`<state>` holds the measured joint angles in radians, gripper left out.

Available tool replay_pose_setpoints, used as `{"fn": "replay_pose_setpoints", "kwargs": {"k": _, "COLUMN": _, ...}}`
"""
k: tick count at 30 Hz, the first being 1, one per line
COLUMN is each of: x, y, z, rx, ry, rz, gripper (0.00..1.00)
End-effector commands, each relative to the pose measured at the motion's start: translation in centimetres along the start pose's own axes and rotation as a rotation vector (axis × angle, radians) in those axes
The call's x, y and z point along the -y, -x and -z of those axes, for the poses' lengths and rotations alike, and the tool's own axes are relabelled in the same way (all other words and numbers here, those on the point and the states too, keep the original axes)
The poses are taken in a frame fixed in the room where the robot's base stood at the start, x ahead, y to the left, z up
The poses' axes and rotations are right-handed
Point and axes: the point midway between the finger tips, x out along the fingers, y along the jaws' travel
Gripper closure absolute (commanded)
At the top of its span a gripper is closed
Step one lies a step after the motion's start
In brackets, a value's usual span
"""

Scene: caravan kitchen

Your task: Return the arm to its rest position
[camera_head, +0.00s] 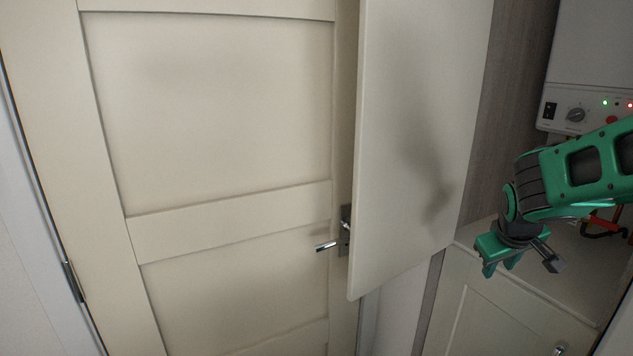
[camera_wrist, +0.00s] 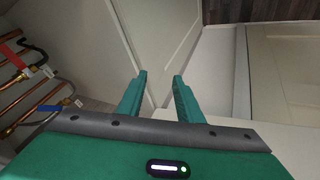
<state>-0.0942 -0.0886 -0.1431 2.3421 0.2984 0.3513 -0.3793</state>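My green arm reaches in from the right edge in the head view, bent at the wrist, with my gripper (camera_head: 500,266) pointing downward. The gripper is in front of the open cupboard on the right, to the right of the open cupboard door. In the wrist view my gripper (camera_wrist: 158,82) shows two green fingers held apart with nothing between them. No held object shows in either view.
A pale open cupboard door (camera_head: 415,130) stands left of my arm. Behind it is a panelled door (camera_head: 215,110) with a metal handle (camera_head: 327,246). A white boiler unit (camera_head: 590,70) hangs at right. Copper pipes (camera_wrist: 30,85) with red and blue valve levers run inside the cupboard.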

Motion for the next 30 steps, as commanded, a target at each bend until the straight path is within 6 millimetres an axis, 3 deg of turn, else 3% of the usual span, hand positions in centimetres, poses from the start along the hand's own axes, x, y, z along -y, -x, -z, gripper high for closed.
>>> {"fn": "replay_pose_setpoints", "kwargs": {"k": 1, "x": 1.4, "y": 1.5, "z": -0.9, "rx": -0.005, "ry": -0.035, "rz": 0.045, "gripper": 0.67}}
{"fn": "replay_pose_setpoints", "kwargs": {"k": 6, "x": 6.2, "y": 5.3, "z": -4.0, "rx": 0.016, "ry": -0.126, "rz": 0.177, "gripper": 0.67}}
{"fn": "replay_pose_setpoints", "kwargs": {"k": 14, "x": 11.3, "y": 9.5, "z": -8.3, "rx": 0.064, "ry": -0.204, "rz": 0.297, "gripper": 0.67}}
{"fn": "replay_pose_setpoints", "kwargs": {"k": 17, "x": 9.4, "y": 9.5, "z": -11.0, "rx": 0.136, "ry": -0.277, "rz": 0.277, "gripper": 0.67}}
{"fn": "replay_pose_setpoints", "kwargs": {"k": 24, "x": 4.5, "y": 10.2, "z": -19.3, "rx": 0.354, "ry": -0.490, "rz": 0.221, "gripper": 0.67}}
{"fn": "replay_pose_setpoints", "kwargs": {"k": 30, "x": 2.8, "y": 11.9, "z": -25.3, "rx": 0.513, "ry": -0.651, "rz": 0.213, "gripper": 0.67}}
